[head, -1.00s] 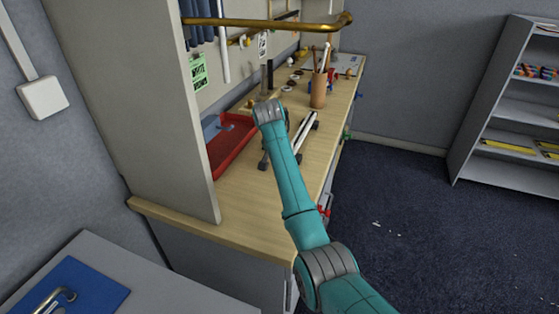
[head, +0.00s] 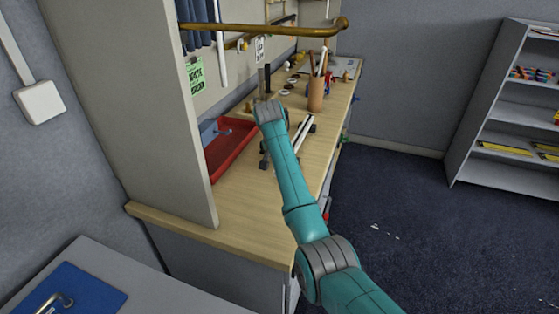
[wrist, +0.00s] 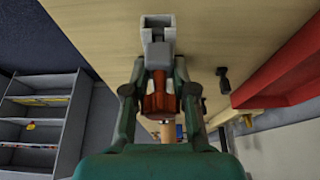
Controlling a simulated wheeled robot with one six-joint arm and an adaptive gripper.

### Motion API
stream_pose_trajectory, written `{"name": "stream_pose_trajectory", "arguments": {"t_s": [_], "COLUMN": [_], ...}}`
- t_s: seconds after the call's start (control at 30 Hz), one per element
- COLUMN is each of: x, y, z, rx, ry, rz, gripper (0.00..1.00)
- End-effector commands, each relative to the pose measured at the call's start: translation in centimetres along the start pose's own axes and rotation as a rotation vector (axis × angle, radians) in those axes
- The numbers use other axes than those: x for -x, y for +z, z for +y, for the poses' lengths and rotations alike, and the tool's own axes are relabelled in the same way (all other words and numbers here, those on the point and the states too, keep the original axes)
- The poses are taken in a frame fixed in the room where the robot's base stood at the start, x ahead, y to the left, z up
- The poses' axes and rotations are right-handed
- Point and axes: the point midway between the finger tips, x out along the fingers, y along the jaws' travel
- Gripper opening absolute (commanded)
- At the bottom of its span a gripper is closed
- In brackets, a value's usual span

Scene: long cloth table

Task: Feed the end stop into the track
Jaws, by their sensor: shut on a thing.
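In the wrist view my gripper (wrist: 158,70) is closed on an orange-brown piece (wrist: 157,97), which I take to be the end stop or its handle. A grey, channel-shaped block (wrist: 158,36) lies just beyond the fingertips; I cannot tell whether it belongs to the held piece or is the track's end. In the head view the pale track (head: 303,131) lies above the wooden worktop on dark supports, just right of my wrist. My own wrist hides the fingers and the held piece there.
A red tray (head: 230,151) lies left of my wrist, also in the wrist view (wrist: 285,70). A pencil cup (head: 316,95) stands beyond the track. A brass rail (head: 260,28) crosses above the worktop (head: 250,205), whose near end is clear. A tall panel (head: 150,110) borders it.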

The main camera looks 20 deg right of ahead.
Motion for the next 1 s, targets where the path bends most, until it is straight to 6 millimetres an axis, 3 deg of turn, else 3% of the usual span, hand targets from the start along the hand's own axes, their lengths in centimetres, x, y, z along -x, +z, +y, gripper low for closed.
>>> {"name": "stream_pose_trajectory", "arguments": {"t_s": [0.3, 0.33, 0.43, 0.77, 1.0], "x": [-0.2, -0.2, -0.2, 0.0, 3.0], "y": [-0.6, -0.6, -0.6, -0.6, -0.6], "z": [0.0, 0.0, 0.0, 0.0, -0.1], "rx": [0.0, 0.0, 0.0, 0.0, 0.0], "ry": [0.0, -0.001, 0.0, 0.0, -0.003], "rz": [0.0, 0.001, 0.0, 0.0, 0.003], "gripper": [0.0, 0.33, 0.55, 0.55, 0.55]}}
